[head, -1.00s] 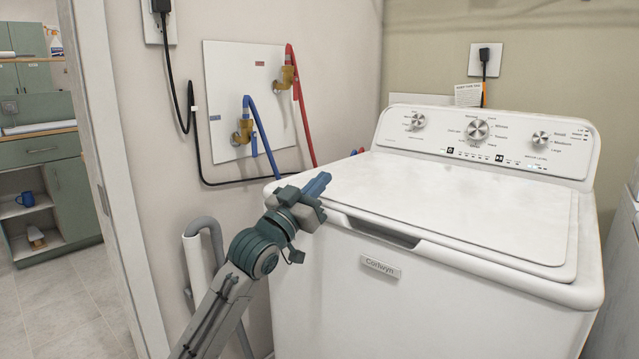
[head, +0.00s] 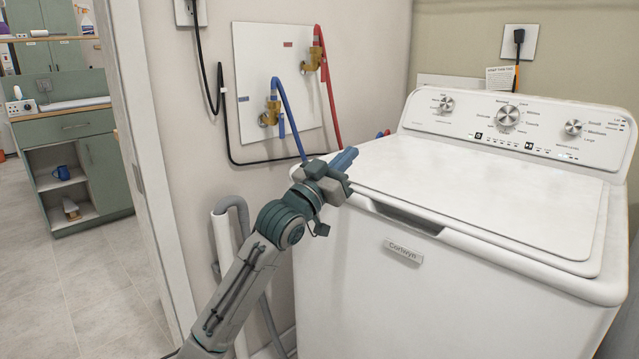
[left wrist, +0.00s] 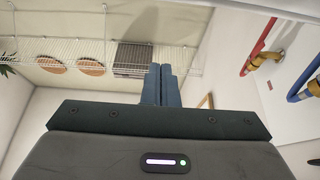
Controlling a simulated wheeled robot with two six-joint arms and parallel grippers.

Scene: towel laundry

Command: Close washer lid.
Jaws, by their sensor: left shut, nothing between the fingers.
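The white washer (head: 390,290) stands at the right of the head view. Its lid (head: 480,195) lies flat and shut on the top, below the control panel (head: 520,125). A dark handle recess (head: 405,217) shows at the lid's front edge. My left gripper (head: 343,160) is at the washer's front left corner, by the lid's left edge, with its fingers together and empty. I cannot tell whether it touches the washer. In the left wrist view the blue fingers (left wrist: 161,86) are side by side and point toward the upper wall. My right gripper is not in view.
A wall plate with taps and blue and red hoses (head: 280,90) is behind my left gripper. A grey drain hose (head: 240,215) hangs left of the washer. A doorway at left opens onto green cabinets (head: 105,170). A wire shelf (left wrist: 100,50) shows in the left wrist view.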

